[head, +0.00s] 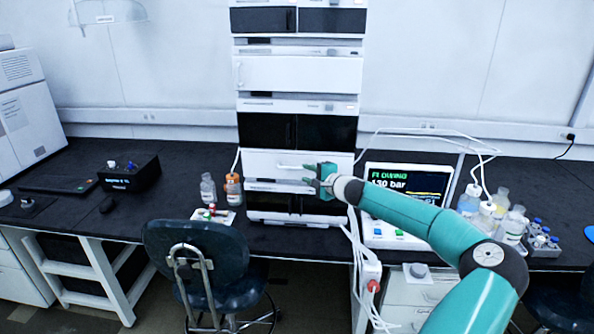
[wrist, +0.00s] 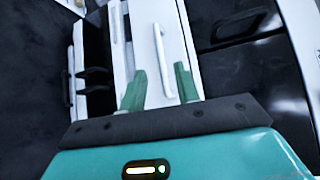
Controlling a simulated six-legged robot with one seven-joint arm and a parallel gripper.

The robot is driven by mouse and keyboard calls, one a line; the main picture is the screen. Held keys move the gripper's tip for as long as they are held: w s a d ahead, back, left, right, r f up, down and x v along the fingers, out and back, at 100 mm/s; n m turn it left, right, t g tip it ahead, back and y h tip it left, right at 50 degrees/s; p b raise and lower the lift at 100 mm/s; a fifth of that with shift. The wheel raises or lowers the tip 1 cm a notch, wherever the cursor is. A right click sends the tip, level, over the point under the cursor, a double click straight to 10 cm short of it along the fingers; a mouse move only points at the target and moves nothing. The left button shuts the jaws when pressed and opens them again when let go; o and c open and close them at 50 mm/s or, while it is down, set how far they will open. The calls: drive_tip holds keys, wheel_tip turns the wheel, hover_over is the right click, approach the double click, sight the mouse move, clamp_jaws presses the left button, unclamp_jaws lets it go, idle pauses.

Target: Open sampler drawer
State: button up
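The chromatography stack (head: 297,205) stands on the bench. Its white sampler drawer (head: 262,163) is a panel low in the stack with a pale bar handle (head: 295,166). The drawer front looks flush with the stack, so it appears shut. My gripper (head: 312,180) is at the drawer front, by the right end of the handle. In the wrist view, the two green fingers (wrist: 160,82) are spread apart. The handle (wrist: 160,55) runs between them in the picture, with gaps on both sides. I cannot tell how deep the fingers reach around it.
Two bottles (head: 234,189) and a small tray of coloured caps (head: 213,216) stand left of the stack. A display unit (head: 390,234) stands to the right, beside my arm. More bottles (head: 511,228) are farther right. A chair (head: 197,250) stands in front of the bench.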

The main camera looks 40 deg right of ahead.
sight(297, 169)
drive_tip(key=w, duration=0.5)
drive_tip(key=shift+w+d+f, duration=0.4)
drive_tip(key=shift+s, duration=0.1)
drive_tip(key=shift+c, duration=0.4)
clamp_jaws()
